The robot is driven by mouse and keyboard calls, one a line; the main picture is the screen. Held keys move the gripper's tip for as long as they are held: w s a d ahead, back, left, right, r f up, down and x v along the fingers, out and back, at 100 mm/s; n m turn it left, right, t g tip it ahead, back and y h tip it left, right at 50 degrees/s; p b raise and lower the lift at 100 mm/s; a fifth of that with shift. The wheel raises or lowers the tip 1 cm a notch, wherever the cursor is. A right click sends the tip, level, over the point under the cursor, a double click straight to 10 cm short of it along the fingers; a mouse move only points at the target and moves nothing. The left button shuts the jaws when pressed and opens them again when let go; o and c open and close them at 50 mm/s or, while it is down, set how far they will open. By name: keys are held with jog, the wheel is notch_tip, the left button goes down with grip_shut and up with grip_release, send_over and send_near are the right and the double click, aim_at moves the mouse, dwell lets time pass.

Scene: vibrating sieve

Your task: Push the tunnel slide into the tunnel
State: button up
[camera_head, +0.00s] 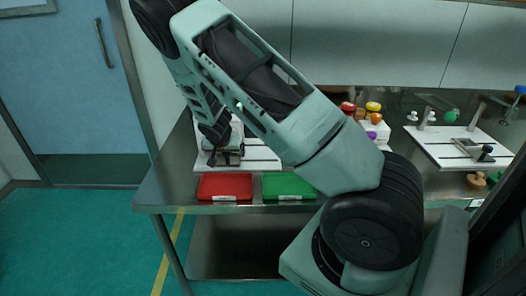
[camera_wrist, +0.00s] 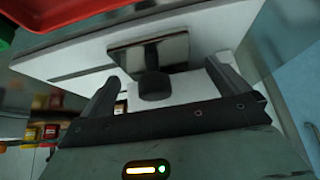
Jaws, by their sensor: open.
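In the wrist view, a metal plate (camera_wrist: 165,50) with a dark knob (camera_wrist: 153,86) stands on a white board (camera_wrist: 85,62). It looks like the tunnel slide, though the tunnel itself cannot be made out. My gripper (camera_wrist: 162,84) is open, with one finger on each side of the knob. I cannot tell whether either finger touches it. In the head view, my gripper (camera_head: 226,152) is low over the left white board (camera_head: 262,153), behind the red tray. My arm hides part of that board.
A red tray (camera_head: 224,186) and a green tray (camera_head: 285,185) lie at the table's front edge. Colored knobs (camera_head: 373,106) stand behind my arm. Another white board (camera_head: 440,148) with a metal plate and black knob (camera_head: 486,153) is at the right. The floor at left is clear.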

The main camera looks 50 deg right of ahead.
jog(key=p+v, duration=0.4)
jog(key=v, duration=0.5)
jog(key=shift+p, duration=0.3)
jog(key=shift+a, duration=0.1)
jog(key=s+a+r+n+g+y, duration=0.1)
jog(key=s+a+r+n+y, duration=0.2)
jog(key=a, duration=0.5)
jog(key=s+a+r+n, duration=0.25)
jog(key=s+a, duration=0.25)
jog(key=a, duration=0.4)
jog(key=s+a+r+n+g+y, duration=0.1)
jog(key=s+a+r+n+y, duration=0.15)
jog(key=s+a, duration=0.4)
jog(key=s+a+r+n+g, duration=0.1)
jog(key=s+a+r+n, duration=0.2)
jog(key=s, duration=0.5)
jog(key=s+a+r+n+g, duration=0.1)
jog(key=s+a+r+n, duration=0.3)
jog(key=s, duration=0.5)
jog(key=a+n, duration=0.2)
jog(key=shift+a+n, duration=0.3)
